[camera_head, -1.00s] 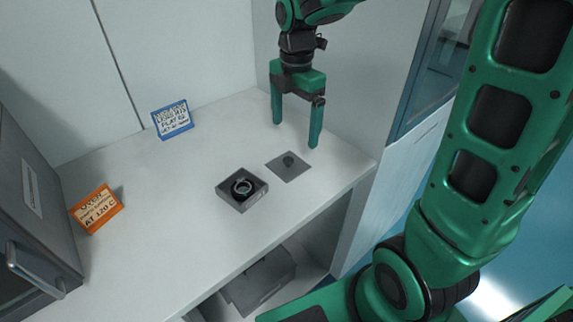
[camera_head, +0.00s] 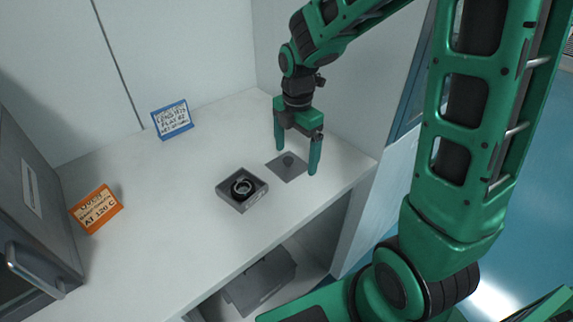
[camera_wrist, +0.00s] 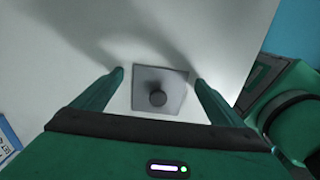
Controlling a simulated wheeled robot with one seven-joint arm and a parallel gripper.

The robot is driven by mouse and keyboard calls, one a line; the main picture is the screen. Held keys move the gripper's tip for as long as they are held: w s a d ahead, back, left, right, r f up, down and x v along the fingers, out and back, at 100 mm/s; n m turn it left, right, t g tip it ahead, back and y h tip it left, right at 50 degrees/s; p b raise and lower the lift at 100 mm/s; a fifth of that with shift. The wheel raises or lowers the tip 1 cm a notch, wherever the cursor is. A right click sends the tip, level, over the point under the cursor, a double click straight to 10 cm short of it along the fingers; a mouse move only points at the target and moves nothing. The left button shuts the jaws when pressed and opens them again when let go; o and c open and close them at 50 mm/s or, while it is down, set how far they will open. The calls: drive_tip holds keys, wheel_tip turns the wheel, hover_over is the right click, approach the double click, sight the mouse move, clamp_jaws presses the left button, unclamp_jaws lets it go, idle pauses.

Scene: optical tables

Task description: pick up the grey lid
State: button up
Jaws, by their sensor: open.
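The grey lid (camera_head: 289,170) is a flat square plate with a dark round knob, lying on the white bench top. In the wrist view the lid (camera_wrist: 172,78) lies between the two fingers, with its knob a little below its middle. My gripper (camera_head: 296,164) is open above the lid, fingers pointing down, one on each side of it. In the wrist view my gripper's fingertips (camera_wrist: 158,72) are clear of the lid's edges. I cannot tell the exact height of the fingertips above the bench.
An open grey box (camera_head: 237,203) with a dark ring inside stands left of the lid. A blue-framed sign (camera_head: 172,120) and an orange sign (camera_head: 97,209) stand farther left, near a grey oven (camera_head: 35,215). A side wall (camera_head: 340,110) rises behind my gripper.

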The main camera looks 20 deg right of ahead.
drive_tip(key=shift+c, duration=0.3)
drive_tip(key=c, duration=1.1)
drive_tip(key=shift+r, duration=0.1)
drive_tip(key=shift+r, duration=0.45)
drive_tip(key=r, duration=0.2)
drive_tip(key=a+r, duration=0.1)
drive_tip(key=shift+a+r, duration=0.1)
drive_tip(key=shift+r, duration=0.3)
drive_tip(key=s+a+r, duration=0.2)
drive_tip(key=a+r, duration=0.4)
drive_tip(key=a, duration=0.4)
drive_tip(key=shift+n, duration=0.9)
drive_tip(key=shift+s+a+f, duration=0.3)
drive_tip(key=shift+a+f, duration=0.15)
drive_tip(key=shift+f, duration=0.8)
drive_tip(key=shift+s+a+f, duration=0.3)
drive_tip(key=shift+a+f, duration=0.2)
drive_tip(key=shift+f, duration=0.7)
drive_tip(key=shift+s+a+f, duration=0.3)
drive_tip(key=shift+a+f, duration=0.15)
drive_tip(key=shift+f, duration=0.8)
